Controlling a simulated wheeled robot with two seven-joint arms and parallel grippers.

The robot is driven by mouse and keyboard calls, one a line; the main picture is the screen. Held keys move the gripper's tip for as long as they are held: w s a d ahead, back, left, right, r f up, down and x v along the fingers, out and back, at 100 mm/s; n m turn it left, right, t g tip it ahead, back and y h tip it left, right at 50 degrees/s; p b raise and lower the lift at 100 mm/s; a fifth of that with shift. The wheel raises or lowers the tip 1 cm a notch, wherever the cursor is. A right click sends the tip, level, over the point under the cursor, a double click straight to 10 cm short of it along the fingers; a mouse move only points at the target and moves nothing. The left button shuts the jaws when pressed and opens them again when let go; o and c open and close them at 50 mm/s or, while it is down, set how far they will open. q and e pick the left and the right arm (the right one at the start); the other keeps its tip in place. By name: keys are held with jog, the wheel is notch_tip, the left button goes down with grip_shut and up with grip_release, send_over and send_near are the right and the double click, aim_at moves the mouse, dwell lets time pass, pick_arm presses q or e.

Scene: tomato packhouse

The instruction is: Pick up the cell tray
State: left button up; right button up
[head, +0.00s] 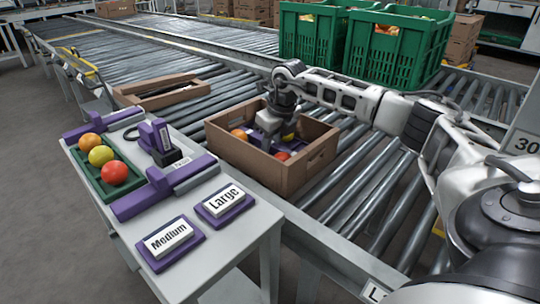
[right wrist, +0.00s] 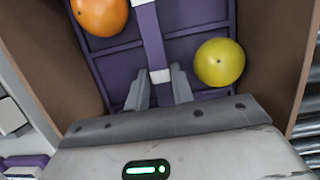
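The cell tray (right wrist: 118,68) is purple, divided into cells, with a raised middle bar that has white bands. It lies inside a brown cardboard box (head: 243,163) on the rollers. An orange tomato (right wrist: 100,15) and a yellow tomato (right wrist: 219,62) sit in cells on either side of the bar. My right gripper (head: 288,138) reaches down into the box and hides part of the tray in the head view. In the right wrist view its fingers (right wrist: 160,86) stand on both sides of the bar, with no clear gap, seemingly shut on it. My left gripper is out of view.
The box walls stand close around my right gripper. A grey side table (head: 262,222) at the left holds a green tray (head: 119,191) of tomatoes, purple devices, and Medium (head: 168,236) and Large (head: 223,200) blocks. Green crates (head: 393,52) stand behind my right arm. Rollers beside the box are free.

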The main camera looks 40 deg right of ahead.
jog(key=shift+r, duration=0.1)
grip_shut()
jog(key=shift+r, duration=0.1)
